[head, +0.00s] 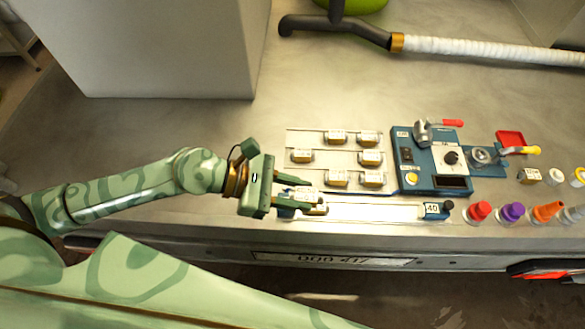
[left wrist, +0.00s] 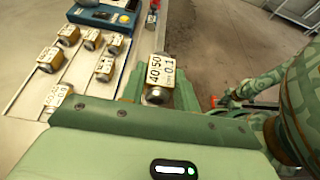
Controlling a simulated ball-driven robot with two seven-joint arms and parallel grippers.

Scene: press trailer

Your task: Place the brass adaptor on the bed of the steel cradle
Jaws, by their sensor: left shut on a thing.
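My left gripper (head: 297,198) is shut on a brass adaptor (head: 311,196) with a white label, at the left end of a long pale strip. In the left wrist view the held adaptor (left wrist: 158,96) sits between the green fingers, its label reading "40 50" and "0.1". The pale strip (head: 375,212) has a blue end block marked 40 (head: 433,211). I cannot tell for sure which part is the steel cradle; a round steel fixture (head: 484,156) stands on a blue base right of the press. My right gripper is not in view.
Several labelled brass adaptors, one here (head: 370,158), stand on a pale rack (head: 315,165). A blue press unit (head: 415,178) with a red-tipped lever stands to its right. Coloured caps (head: 512,211) line the front right. A white-wrapped pole (head: 480,48) lies behind.

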